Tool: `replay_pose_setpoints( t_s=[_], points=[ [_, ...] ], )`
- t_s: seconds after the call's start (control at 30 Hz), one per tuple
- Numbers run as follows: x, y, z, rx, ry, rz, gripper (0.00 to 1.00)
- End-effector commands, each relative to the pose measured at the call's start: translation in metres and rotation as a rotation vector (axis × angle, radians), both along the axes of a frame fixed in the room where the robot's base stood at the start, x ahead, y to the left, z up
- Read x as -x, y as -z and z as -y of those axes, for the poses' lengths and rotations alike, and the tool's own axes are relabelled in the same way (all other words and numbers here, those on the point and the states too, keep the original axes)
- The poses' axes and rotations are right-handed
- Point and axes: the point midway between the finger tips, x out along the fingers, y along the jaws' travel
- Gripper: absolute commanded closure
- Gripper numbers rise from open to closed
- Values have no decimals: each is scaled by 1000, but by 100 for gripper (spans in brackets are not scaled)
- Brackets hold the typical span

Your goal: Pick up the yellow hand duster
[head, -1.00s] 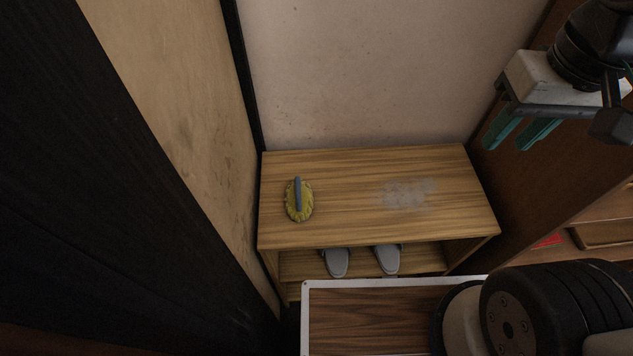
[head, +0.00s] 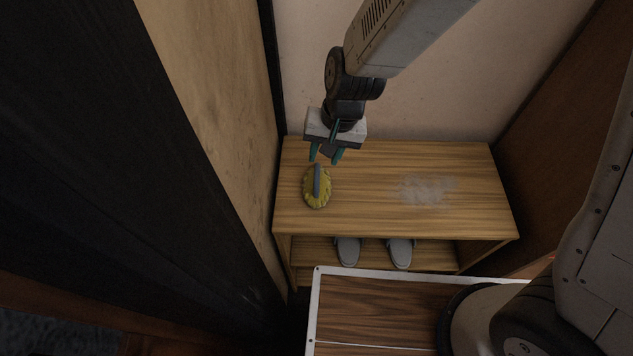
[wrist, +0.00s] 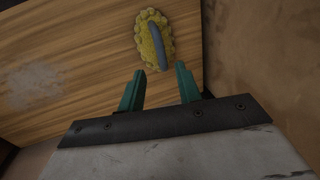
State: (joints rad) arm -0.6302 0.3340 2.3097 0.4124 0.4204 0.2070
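The yellow hand duster (head: 310,193) lies on the left part of the wooden bench top, its blue-grey handle upward. It also shows in the wrist view (wrist: 146,44), beyond my fingertips. My gripper (head: 326,157) is above the bench, just behind the duster in the head view. Its two teal fingers are apart with nothing between them, as the wrist view (wrist: 160,77) shows. The fingers do not appear to touch the duster.
The bench (head: 450,220) has a pale dusty patch (head: 427,189) right of the duster. Grey shoes (head: 348,252) stand on its lower shelf. A wall panel (head: 215,120) rises close on the left, and a plaster wall (head: 440,100) stands behind.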

Motion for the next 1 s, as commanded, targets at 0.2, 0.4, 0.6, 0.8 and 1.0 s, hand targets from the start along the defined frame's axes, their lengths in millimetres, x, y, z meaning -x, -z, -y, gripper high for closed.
replay_pose_setpoints(
  t_s=[0.2, 0.4, 0.6, 0.8, 1.0],
  points=[
    [0, 24, -6, 2, 2, -2, 66],
    [-2, 50, -12, 3, 1, -4, 66],
    [-3, 71, -17, 2, 1, -2, 66],
    [-3, 73, -18, 0, 1, 0, 66],
    [-3, 73, -17, 1, 1, 0, 100]
  ],
)
